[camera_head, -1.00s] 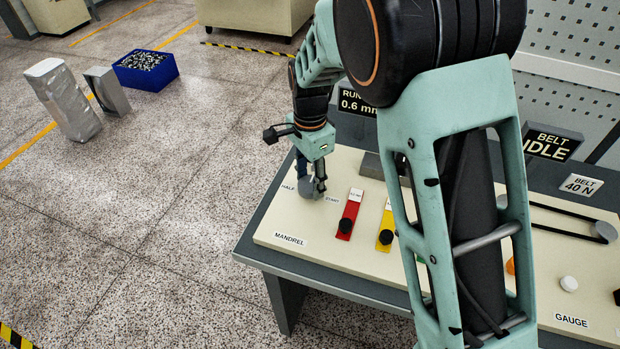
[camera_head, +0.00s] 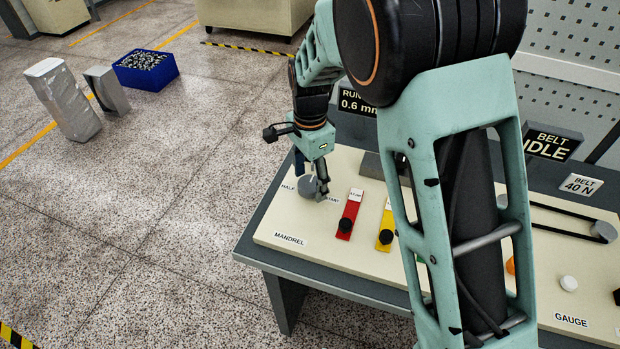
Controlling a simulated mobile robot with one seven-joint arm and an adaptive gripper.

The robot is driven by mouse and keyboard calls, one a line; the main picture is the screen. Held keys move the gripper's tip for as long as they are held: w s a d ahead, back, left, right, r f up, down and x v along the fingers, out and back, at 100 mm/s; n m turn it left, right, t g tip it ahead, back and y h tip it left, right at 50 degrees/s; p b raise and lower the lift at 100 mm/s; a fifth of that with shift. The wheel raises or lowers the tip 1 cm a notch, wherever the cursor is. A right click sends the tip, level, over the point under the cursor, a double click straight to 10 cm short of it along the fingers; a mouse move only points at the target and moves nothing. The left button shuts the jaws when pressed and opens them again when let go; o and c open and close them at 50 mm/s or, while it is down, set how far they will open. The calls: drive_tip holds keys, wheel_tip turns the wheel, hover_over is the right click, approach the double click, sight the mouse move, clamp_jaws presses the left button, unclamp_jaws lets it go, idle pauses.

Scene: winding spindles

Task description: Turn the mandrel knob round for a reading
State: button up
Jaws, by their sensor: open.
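The mandrel knob (camera_head: 308,189) is a round grey disc on the cream panel (camera_head: 275,222), between the HALF and START labels. A MANDREL label (camera_head: 289,239) lies in front of it. My gripper (camera_head: 313,188) points down at the knob, with its fingers spread apart. One dark finger stands at the knob's right side near START; the other is at its back left, partly hidden. I cannot tell whether the fingers touch the knob.
A red strip with a black knob (camera_head: 344,226) and a yellow strip with a black knob (camera_head: 386,237) are right of the mandrel knob. My arm covers the panel's middle. A belt loop (camera_head: 560,231) and white button (camera_head: 568,284) are further right.

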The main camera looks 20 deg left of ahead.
sight(311, 183)
wheel_tip(311, 183, up, 12)
idle(0.4)
drive_tip(key=shift+f, duration=0.1)
idle(0.3)
